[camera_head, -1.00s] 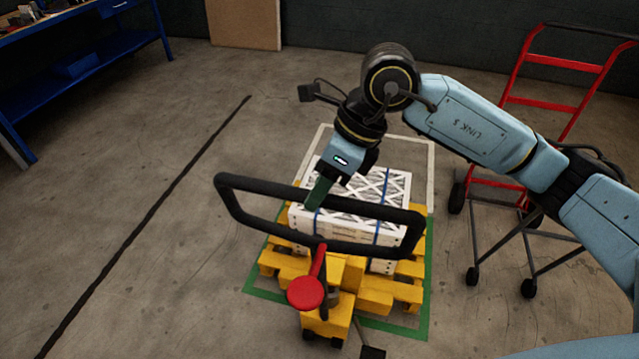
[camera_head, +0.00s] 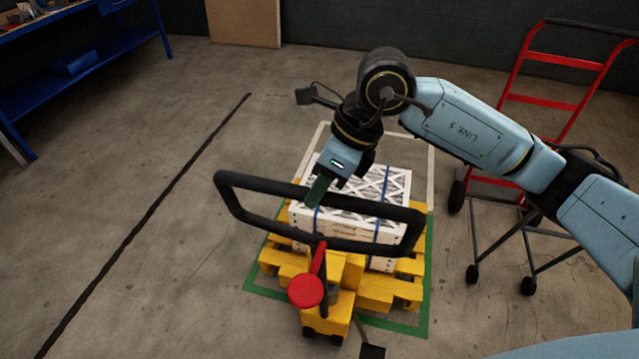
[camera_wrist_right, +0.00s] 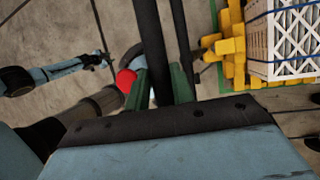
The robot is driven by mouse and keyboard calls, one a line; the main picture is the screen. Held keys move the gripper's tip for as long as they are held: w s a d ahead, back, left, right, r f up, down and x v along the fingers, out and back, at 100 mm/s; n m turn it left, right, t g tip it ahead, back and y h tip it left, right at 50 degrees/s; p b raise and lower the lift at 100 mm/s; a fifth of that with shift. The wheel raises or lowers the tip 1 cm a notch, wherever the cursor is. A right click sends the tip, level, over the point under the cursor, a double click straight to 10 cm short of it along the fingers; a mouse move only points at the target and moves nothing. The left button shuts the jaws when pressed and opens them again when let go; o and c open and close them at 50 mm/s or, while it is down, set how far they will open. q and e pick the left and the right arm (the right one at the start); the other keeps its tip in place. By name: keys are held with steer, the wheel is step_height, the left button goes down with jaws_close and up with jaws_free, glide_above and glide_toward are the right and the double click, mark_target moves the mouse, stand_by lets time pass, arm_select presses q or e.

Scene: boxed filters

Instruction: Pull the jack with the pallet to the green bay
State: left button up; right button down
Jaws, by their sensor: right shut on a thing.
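The pallet jack's black loop handle (camera_head: 255,183) rises in the middle of the head view, above its yellow body (camera_head: 329,310) and a red round part (camera_head: 306,291). My right gripper (camera_head: 318,190) is shut on the handle's far bar. In the right wrist view its green fingers (camera_wrist_right: 160,88) lie on either side of a black bar. The yellow pallet (camera_head: 390,290) carries white boxed filters (camera_head: 350,222) with blue straps. The green bay outline (camera_head: 428,290) shows on the floor around the pallet's near and right sides. My left gripper (camera_wrist_right: 103,60) appears small in the right wrist view; its jaws are unclear.
A white floor outline (camera_head: 433,160) lies behind the pallet. A red hand truck (camera_head: 550,100) stands at the right, close to the bay. A blue workbench (camera_head: 75,65) is at the far left. Open floor with a black line (camera_head: 150,215) lies on the left.

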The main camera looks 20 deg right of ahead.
steer(key=shift+s+a+f+b, duration=0.2)
steer(key=shift+s+a+b, duration=0.2)
steer(key=shift+s+b, duration=0.1)
steer(key=shift+s, duration=0.15)
steer(key=shift+s+a+r, duration=0.2)
steer(key=shift+s, duration=0.1)
steer(key=c, duration=1.2)
jaws_free()
steer(key=shift+c, duration=0.2)
steer(key=shift+o, duration=0.2)
steer(key=shift+w+d, duration=0.1)
steer(key=shift+w, duration=0.05)
steer(key=w+v, duration=0.1)
steer(key=v, duration=1.2)
steer(key=shift+s+r+b, duration=0.2)
steer(key=shift+s+b, duration=0.25)
steer(key=shift+s, duration=0.05)
steer(key=shift+f, duration=0.1)
